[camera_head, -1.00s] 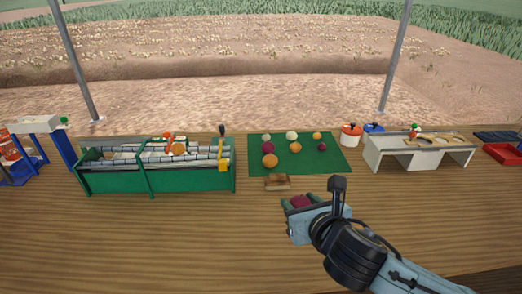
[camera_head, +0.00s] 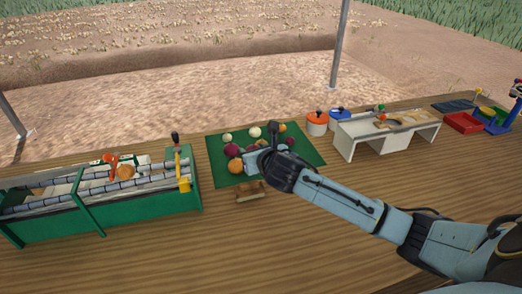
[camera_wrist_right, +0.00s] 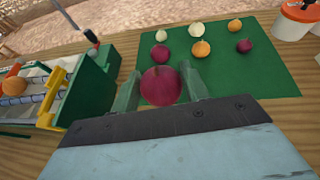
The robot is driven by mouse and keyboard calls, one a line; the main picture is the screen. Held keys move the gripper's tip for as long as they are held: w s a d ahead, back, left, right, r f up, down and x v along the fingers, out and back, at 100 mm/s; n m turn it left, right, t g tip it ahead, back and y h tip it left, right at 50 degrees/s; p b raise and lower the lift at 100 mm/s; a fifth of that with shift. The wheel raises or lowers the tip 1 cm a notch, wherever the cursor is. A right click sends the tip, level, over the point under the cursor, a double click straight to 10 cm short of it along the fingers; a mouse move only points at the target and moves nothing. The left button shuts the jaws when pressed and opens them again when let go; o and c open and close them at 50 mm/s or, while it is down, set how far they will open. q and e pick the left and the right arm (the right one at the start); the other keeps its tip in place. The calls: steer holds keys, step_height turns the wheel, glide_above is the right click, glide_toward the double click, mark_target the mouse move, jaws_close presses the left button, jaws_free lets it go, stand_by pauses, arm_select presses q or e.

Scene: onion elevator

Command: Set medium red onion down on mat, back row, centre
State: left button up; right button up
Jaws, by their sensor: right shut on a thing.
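My right gripper (camera_wrist_right: 161,90) is shut on a red onion (camera_wrist_right: 161,86), held between its two fingers. In the head view the right gripper (camera_head: 252,153) is over the green mat (camera_head: 304,157), partly covering it. In the wrist view the mat (camera_wrist_right: 262,78) carries a far line of two white onions (camera_wrist_right: 161,36) (camera_wrist_right: 195,29) and an orange one (camera_wrist_right: 235,25). Nearer stand a red onion (camera_wrist_right: 160,56), an orange one (camera_wrist_right: 200,50) and a small red one (camera_wrist_right: 244,46). A larger orange onion (camera_head: 235,166) sits at the mat's near left. My left gripper is not in view.
Orange-lidded (camera_head: 317,122) and blue-lidded pots and a white stand (camera_head: 385,135) are to the right. The front tabletop is clear.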

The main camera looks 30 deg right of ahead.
steer(key=shift+m+h, duration=0.7)
steer(key=shift+h, duration=0.1)
steer(key=w+d+f, duration=0.2)
steer(key=d, duration=0.1)
steer(key=w+d+f+b, duration=0.1)
steer(key=w+d+f, duration=0.1)
steer(key=w+d, duration=0.1)
steer(key=w+d+f+b, duration=0.1)
steer(key=w+d+f, duration=0.2)
steer(key=d, duration=0.1)
step_height(320, 180, down, 3)
steer(key=shift+r+b, duration=0.1)
steer(key=shift+b, duration=0.35)
steer(key=shift+f, duration=0.35)
step_height(320, 180, down, 2)
steer(key=shift+f+b, duration=0.25)
steer(key=shift+b, duration=0.45)
steer(key=shift+f, duration=0.2)
steer(key=shift+r, duration=0.1)
steer(key=shift+f, duration=0.2)
steer(key=o, duration=1)
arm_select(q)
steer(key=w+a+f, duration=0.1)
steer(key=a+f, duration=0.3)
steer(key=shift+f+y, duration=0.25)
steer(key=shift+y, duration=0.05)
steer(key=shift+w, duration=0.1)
